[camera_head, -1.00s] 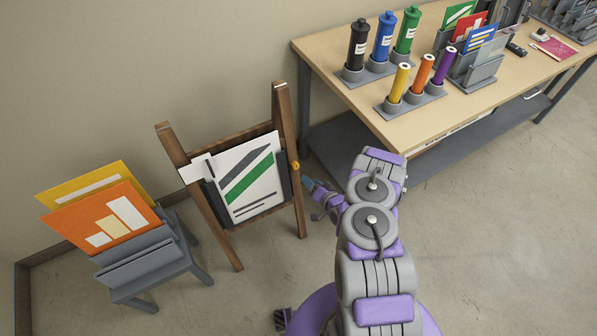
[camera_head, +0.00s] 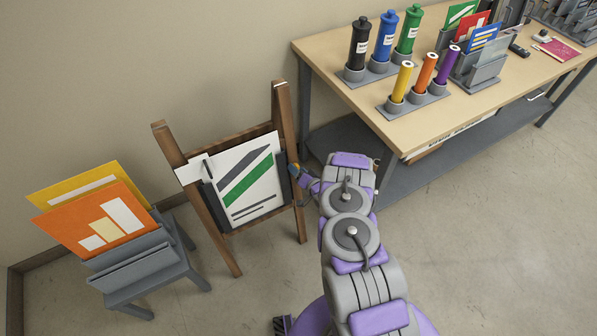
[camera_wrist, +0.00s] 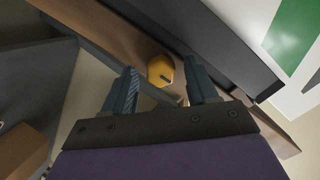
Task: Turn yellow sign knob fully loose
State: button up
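The yellow knob (camera_wrist: 161,70) sits on the side of the wooden easel's right post, beside the dark sign frame. In the wrist view it lies between and just beyond my two open fingers, with a dark slot or mark on its face. My gripper (camera_wrist: 158,92) shows a gap on both sides of the knob, so it does not appear to grip it. In the head view my gripper (camera_head: 299,177) is at the right post and mostly covers the knob. The sign (camera_head: 245,178), white with green and grey stripes, sits in the dark frame on the easel (camera_head: 288,125).
A grey stand (camera_head: 140,262) with orange and yellow boards is left of the easel. A workbench (camera_head: 430,125) with coloured tubes and card racks is at the right, close to my arm. The wall is behind the easel. Open floor lies at the lower right.

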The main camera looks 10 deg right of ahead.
jog(key=c, duration=1)
jog(key=shift+r+n+p, duration=0.15)
jog(key=shift+n+p, duration=0.15)
jog(key=shift+p, duration=0.25)
jog(key=n+p, duration=0.1)
jog(key=n, duration=0.4)
jog(key=n+h+p, duration=0.1)
jog(key=n+p, duration=0.1)
jog(key=n, duration=0.3)
jog(key=n+t+h+p, duration=0.1)
jog(key=n+p, duration=0.1)
jog(key=n, duration=0.3)
jog(key=shift+s+a+f+n, duration=0.15)
jog(key=shift+f+n, duration=0.15)
jog(key=shift+f, duration=0.05)
